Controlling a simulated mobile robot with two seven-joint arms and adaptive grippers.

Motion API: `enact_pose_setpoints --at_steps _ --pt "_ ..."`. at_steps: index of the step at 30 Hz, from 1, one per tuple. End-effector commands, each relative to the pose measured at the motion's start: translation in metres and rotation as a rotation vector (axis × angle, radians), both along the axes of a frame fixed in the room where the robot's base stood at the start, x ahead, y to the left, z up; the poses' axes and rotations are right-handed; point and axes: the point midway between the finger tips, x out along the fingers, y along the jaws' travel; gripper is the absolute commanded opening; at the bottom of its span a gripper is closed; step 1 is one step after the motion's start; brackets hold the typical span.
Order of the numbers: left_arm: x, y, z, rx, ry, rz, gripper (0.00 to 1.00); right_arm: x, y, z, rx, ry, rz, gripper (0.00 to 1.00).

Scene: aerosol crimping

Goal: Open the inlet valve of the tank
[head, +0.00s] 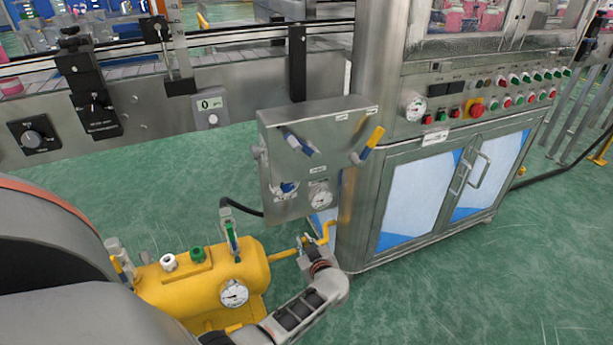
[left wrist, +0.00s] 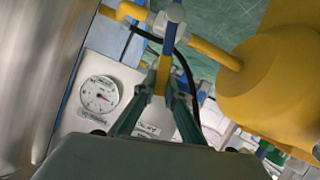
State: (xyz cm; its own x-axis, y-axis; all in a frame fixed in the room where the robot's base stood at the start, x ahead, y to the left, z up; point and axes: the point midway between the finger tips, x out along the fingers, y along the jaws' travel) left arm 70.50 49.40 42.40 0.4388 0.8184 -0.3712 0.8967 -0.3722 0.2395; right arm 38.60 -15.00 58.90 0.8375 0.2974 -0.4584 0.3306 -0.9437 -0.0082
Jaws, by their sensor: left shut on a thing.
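The yellow tank (head: 205,280) lies low at the left in the head view, with a round gauge (head: 234,293) on its side. It also shows in the left wrist view (left wrist: 275,85). A yellow pipe (head: 284,254) runs from the tank toward the steel cabinet. The inlet valve's pale body (left wrist: 172,20) sits in this pipe. Its yellow handle (left wrist: 163,72) points away at an angle to the pipe in the left wrist view. My left gripper (head: 310,246) is shut on this handle, one finger on each side. My right gripper is not in view.
A steel panel (head: 330,165) with levers and a gauge (head: 320,194) stands just above my left gripper. The steel cabinet (head: 372,185) is close at its right. A black hose (head: 240,208) curves behind the tank. The green floor at the right is free.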

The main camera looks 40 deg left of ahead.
Motion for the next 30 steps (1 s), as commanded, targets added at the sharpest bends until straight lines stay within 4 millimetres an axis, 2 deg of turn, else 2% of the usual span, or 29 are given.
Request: enact_pose_setpoints --at_steps 14,30 --pt "-0.028 0.010 -0.015 -0.120 -0.285 0.000 0.00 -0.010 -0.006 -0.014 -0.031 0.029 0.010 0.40" --pt "-0.033 0.012 -0.019 -0.155 -0.363 0.000 0.00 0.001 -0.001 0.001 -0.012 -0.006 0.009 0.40"
